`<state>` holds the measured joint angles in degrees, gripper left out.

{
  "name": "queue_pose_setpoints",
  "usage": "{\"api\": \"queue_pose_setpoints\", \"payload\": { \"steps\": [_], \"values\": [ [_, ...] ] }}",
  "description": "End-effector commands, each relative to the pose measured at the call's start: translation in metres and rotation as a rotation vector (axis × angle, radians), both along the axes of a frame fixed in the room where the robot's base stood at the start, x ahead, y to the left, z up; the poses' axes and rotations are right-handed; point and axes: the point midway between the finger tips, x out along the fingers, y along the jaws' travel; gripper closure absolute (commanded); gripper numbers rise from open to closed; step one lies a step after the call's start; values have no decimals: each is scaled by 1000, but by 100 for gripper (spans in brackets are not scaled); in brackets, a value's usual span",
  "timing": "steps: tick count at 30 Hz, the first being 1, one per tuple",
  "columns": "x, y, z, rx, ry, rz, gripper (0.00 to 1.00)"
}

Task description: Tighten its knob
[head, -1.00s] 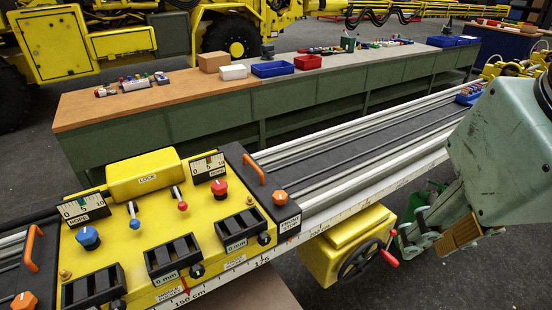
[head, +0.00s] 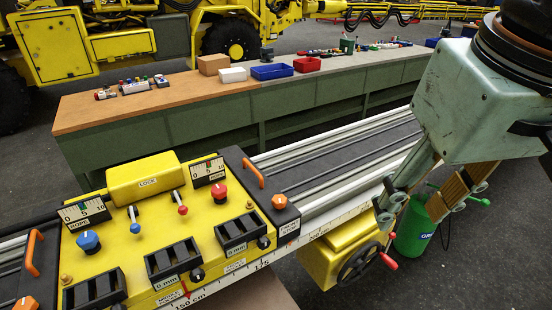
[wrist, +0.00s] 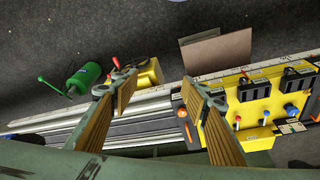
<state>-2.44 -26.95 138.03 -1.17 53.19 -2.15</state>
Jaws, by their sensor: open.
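The yellow control carriage (head: 150,225) sits on the rail at left in the head view. It carries a blue knob (head: 88,241), a red knob (head: 220,193), an orange knob (head: 280,201) on its right end block, another orange knob (head: 25,302) at lower left, and small black knobs (head: 198,273) by the black slots. Which knob the task means is not clear. My gripper (head: 425,203) is open and empty, above the rail's front edge and right of the carriage. In the wrist view my gripper (wrist: 158,88) has fingers wide apart; the orange knob (wrist: 182,112) shows beside the right finger.
A yellow box with a black handwheel (head: 357,263) and red handle hangs on the rail front below my gripper. A green canister (head: 415,225) stands on the floor behind the fingers. A long bench (head: 180,125) with bins runs behind. The rail right of the carriage is clear.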

Motion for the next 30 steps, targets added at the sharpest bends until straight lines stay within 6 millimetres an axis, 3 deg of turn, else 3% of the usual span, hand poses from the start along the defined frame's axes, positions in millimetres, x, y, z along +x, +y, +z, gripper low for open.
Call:
{"api": "queue_pose_setpoints", "payload": {
  "steps": [15, 30],
  "values": [
    [71, 16, 20, -42, 91, 114, 58],
    [141, 39, 22, -83, 176, 225, 58]
  ]
}}
